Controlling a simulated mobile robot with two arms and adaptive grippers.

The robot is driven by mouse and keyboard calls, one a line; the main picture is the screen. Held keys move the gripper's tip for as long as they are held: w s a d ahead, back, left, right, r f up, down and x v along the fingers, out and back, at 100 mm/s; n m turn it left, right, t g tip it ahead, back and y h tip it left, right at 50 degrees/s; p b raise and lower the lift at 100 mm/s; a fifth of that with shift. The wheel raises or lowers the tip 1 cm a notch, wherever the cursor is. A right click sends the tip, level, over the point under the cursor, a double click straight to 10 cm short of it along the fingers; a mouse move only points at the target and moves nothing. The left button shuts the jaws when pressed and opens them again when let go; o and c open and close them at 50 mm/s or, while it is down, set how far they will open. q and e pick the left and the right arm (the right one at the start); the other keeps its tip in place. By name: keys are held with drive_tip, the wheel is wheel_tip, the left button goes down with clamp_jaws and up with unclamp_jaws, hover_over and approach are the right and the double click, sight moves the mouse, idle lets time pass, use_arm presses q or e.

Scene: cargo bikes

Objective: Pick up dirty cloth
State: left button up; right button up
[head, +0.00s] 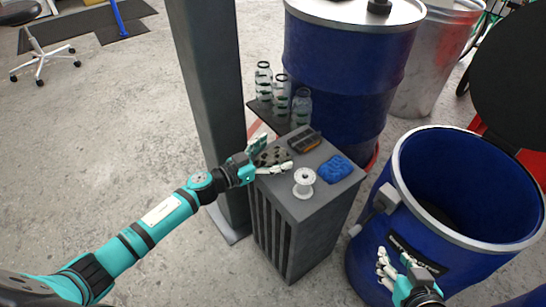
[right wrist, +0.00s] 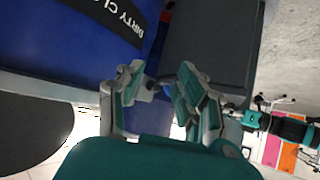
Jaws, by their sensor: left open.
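A dark, mottled crumpled cloth (head: 271,157) lies on the top of the grey cabinet (head: 322,205). My left gripper (head: 268,157) is at the cloth, its open fingers on either side of it in the picture. Whether they touch it I cannot tell. A blue crumpled cloth (head: 335,168) lies on the same top, to the right. My right gripper (head: 384,264) is open and empty in front of the open blue barrel (head: 365,262). It also shows in the right wrist view (right wrist: 160,85), below a black label (right wrist: 112,18) partly reading "DIRTY CLO".
A white spool (head: 304,183) and a dark orange-marked item (head: 304,140) share the cabinet top. Several clear bottles (head: 281,95) stand on a dark shelf behind. A closed blue drum (head: 340,70) and a grey post (head: 208,90) stand close by.

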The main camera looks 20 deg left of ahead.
use_arm(q)
drive_tip(key=c, duration=1.1)
drive_tip(key=shift+r, duration=0.1)
